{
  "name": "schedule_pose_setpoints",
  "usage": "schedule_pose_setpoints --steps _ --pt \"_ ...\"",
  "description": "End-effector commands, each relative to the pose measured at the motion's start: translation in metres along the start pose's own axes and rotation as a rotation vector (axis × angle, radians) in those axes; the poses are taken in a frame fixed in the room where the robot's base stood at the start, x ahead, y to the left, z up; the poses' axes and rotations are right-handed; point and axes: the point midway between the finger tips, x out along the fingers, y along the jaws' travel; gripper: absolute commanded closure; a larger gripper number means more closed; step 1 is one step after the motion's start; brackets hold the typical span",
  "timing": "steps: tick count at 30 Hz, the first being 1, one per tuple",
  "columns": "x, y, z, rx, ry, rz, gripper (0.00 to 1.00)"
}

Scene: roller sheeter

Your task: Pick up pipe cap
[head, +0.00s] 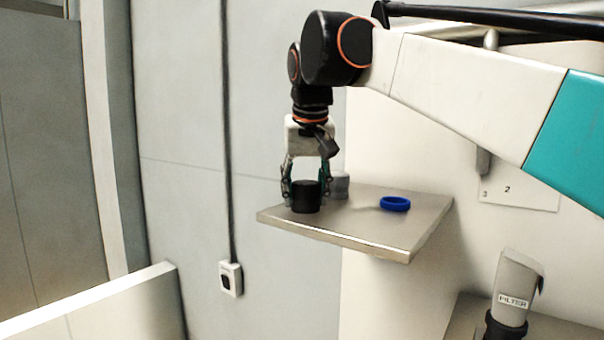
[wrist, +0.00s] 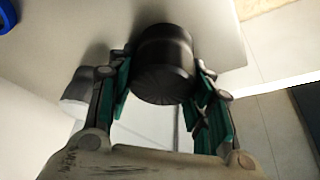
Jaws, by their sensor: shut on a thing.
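A black cylindrical pipe cap (head: 306,197) is at the front left part of a metal shelf (head: 370,238). My gripper (head: 306,190) points down over it, with a finger on each side. In the wrist view the pipe cap (wrist: 164,62) sits between the green-padded fingers of my gripper (wrist: 163,75), which are shut on it. Whether the cap's underside touches the shelf I cannot tell.
A blue ring (head: 395,204) lies on the shelf to the right. A grey cylinder (head: 340,185) stands just behind the cap, close to my gripper. A grey part labelled FILTER (head: 515,290) is at the lower right. A wall outlet (head: 231,279) is at the left.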

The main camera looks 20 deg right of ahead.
Motion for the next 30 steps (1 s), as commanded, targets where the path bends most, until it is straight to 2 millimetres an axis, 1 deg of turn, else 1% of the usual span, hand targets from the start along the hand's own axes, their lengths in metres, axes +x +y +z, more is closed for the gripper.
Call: schedule_pose_setpoints --steps 1,8,11,14,17,24,30 --pt "-0.006 0.0 0.013 -0.004 0.0 -0.001 0.77" --pt "-0.01 0.0 0.011 -0.004 0.0 -0.002 0.77" --pt "-0.016 0.0 0.008 -0.004 0.0 -0.002 0.77" --pt "-0.029 0.0 0.003 -0.004 0.0 -0.002 0.77" --pt "-0.047 0.0 -0.005 -0.004 0.0 -0.002 0.77" --pt "-0.105 0.001 -0.031 -0.002 0.0 -0.001 0.77" --pt "-0.145 0.001 -0.048 -0.001 0.0 0.0 0.77"
